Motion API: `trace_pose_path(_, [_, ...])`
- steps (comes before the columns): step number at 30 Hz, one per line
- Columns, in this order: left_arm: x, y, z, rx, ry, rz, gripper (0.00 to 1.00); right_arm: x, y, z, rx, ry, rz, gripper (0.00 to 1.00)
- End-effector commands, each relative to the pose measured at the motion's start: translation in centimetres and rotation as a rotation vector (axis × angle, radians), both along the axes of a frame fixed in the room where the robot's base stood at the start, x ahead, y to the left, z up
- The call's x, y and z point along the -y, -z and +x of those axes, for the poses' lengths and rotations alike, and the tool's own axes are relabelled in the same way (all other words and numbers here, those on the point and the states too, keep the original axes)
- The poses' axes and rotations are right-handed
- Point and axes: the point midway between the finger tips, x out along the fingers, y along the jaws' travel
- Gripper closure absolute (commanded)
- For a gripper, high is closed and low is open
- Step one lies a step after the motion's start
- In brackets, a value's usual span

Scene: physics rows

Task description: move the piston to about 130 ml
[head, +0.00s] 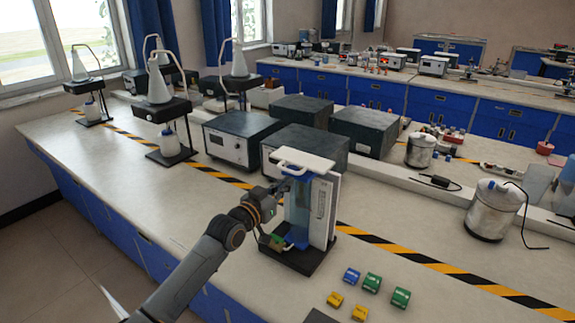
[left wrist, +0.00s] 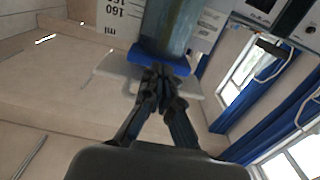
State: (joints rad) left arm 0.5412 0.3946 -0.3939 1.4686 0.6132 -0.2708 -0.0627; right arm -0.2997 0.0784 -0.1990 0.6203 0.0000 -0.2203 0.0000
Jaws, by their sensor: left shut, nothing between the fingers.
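The piston apparatus stands upright on the bench, with a clear bluish cylinder (head: 298,208), a white scale panel (head: 321,208) and a black base (head: 302,256). The piston's white handle (head: 304,160) is at its top. My left gripper (head: 284,187) is at the upper left side of the cylinder, below the handle. In the left wrist view, which looks inverted, my left gripper (left wrist: 160,78) is shut and empty in front of the blue collar (left wrist: 158,60). The white handle (left wrist: 112,72) lies behind it.
Small blue (head: 351,276), green (head: 401,297) and yellow (head: 335,298) blocks lie in front of the apparatus. Dark instrument boxes (head: 305,143) stand close behind it. A metal pot (head: 492,210) is at the right. The bench front at right is clear.

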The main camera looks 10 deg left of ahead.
Motion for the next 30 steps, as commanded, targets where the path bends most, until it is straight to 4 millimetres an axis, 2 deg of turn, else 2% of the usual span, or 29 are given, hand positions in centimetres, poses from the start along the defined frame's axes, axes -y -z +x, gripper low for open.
trace_pose_path(30, [0.0,-3.4,0.0,0.003,0.0,0.0,1.0,0.0,-2.8,0.0,0.0,-0.002,0.0,0.6])
